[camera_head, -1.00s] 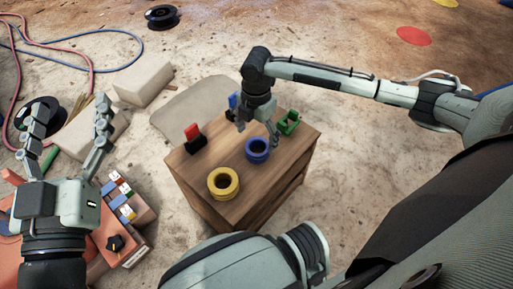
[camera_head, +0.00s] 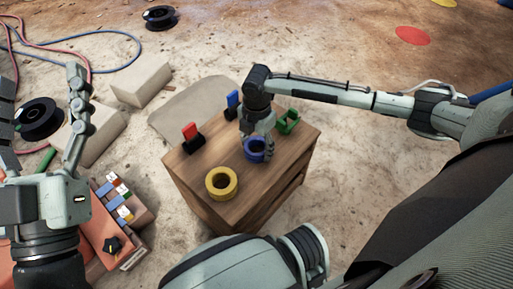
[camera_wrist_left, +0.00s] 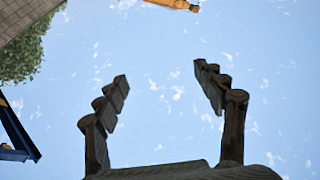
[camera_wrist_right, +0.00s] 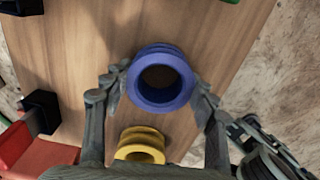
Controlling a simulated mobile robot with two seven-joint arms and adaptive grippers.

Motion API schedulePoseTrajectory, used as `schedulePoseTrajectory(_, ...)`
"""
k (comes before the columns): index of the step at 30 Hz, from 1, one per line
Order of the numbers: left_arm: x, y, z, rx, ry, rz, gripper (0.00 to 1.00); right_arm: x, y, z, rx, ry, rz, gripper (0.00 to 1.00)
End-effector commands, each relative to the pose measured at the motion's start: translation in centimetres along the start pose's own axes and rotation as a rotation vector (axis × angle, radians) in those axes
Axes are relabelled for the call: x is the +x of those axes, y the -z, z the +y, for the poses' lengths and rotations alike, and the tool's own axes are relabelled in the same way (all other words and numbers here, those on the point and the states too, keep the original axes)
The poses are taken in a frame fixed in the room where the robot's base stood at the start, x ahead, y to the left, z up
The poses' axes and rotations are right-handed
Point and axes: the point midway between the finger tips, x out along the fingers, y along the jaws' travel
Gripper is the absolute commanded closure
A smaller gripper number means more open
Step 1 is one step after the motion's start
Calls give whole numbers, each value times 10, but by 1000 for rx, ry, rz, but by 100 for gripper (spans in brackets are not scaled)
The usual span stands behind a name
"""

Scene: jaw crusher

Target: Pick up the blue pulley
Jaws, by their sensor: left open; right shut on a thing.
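The blue pulley (camera_head: 255,150) is a ring with a dark hole on the wooden cabinet top. It also shows in the right wrist view (camera_wrist_right: 161,96). My right gripper (camera_head: 258,140) is shut on it, with one finger on each side in the right wrist view (camera_wrist_right: 160,92). I cannot tell whether the pulley touches the wood. My left gripper (camera_head: 40,95) is raised, open and empty, away from the cabinet. In the left wrist view its fingers (camera_wrist_left: 163,85) are spread against the sky.
The wooden cabinet (camera_head: 200,155) also bears a yellow pulley (camera_head: 222,183), a red part on a black base (camera_head: 192,136), a blue upright part (camera_head: 233,102) and a green part (camera_head: 288,121). A machine panel with coloured switches (camera_head: 118,200) stands at the lower left.

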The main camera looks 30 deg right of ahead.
Motion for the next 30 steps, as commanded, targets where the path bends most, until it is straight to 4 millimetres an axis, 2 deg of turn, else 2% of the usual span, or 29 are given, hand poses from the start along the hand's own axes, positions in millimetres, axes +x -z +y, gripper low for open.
schedulePoseTrajectory(1, 0, 0, 0, 0, 0, 0, 30, 0, 0, 0, 0, 1, 0, 63)
schedulePoseTrajectory(7, 0, 0, 0, 0, 0, 0, 30, -1, 0, 0, 0, -1, 0, 86)
schedulePoseTrajectory(14, 0, 0, 0, 0, 0, -1, 30, -2, 0, 0, 0, -1, 0, 86)
schedulePoseTrajectory(19, 2, -3, 0, -1, 0, -30, 30, -12, 0, 1, 0, -3, 0, 86)
schedulePoseTrajectory(25, -4, -29, -2, 6, 3, -197, 30, -45, 0, 2, -1, -6, 0, 86)
schedulePoseTrajectory(30, -15, -65, -17, 42, 27, -383, 30, -64, 35, 5, -6, -4, 4, 86)
